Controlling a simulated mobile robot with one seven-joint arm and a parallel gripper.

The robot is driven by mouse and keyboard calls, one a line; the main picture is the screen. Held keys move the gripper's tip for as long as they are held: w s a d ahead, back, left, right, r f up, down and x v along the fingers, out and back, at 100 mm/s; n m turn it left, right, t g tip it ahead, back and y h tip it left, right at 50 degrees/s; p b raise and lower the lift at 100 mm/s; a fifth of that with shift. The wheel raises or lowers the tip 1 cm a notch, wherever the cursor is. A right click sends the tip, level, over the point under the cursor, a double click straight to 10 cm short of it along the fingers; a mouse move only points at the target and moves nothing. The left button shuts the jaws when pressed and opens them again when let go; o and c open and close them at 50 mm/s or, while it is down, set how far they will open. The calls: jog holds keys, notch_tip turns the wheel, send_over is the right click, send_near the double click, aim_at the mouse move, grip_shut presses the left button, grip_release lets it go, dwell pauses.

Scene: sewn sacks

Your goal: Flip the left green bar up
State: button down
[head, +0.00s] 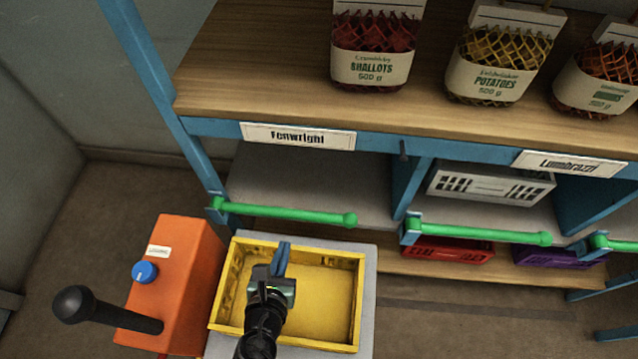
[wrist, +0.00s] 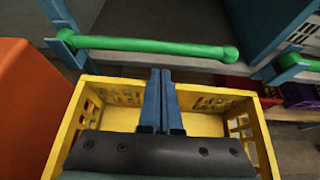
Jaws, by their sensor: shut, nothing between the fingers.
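The left green bar (head: 285,213) lies level across the front of the left bay, under the Fenwright label (head: 298,136). Its left end sits at a blue bracket on the shelf post, and its right end has a round knob. It also shows in the wrist view (wrist: 150,46), beyond my fingers. My gripper (head: 281,258) is shut and empty, over the yellow crate (head: 360,300) and just in front of the bar, apart from it. In the wrist view the blue fingers (wrist: 160,90) are pressed together, pointing toward the bar.
A second green bar (head: 480,233) crosses the bay to the right, with a grey crate (head: 490,187) behind it. An orange box (head: 175,280) with a blue knob and black lever stands left. Net sacks (head: 372,50) stand on the upper shelf. The left bay looks empty.

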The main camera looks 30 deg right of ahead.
jog(key=s+f+b+x, duration=0.1)
jog(key=b+x, duration=0.1)
jog(key=x, duration=0.8)
jog(key=shift+w+d+f+b, duration=0.2)
jog(key=shift+f+b, duration=0.05)
jog(key=shift+b, duration=0.1)
jog(key=shift+r, duration=0.1)
jog(key=shift+w+r+n+g+h+p, duration=0.1)
jog(key=shift+r+n+g+h+p, duration=0.3)
jog(key=shift+r+p, duration=1)
notch_tip(320, 180, up, 14)
jog(key=n+g+h+p, duration=0.2)
jog(key=n+h+p, duration=0.4)
jog(key=n+p, duration=0.15)
send_over(294, 218)
jog(key=w+a, duration=0.4)
jog(key=a, duration=0.4)
jog(key=shift+w+a+r+m, duration=0.4)
jog(key=shift+a+r+m, duration=0.05)
jog(key=shift+a+r, duration=0.3)
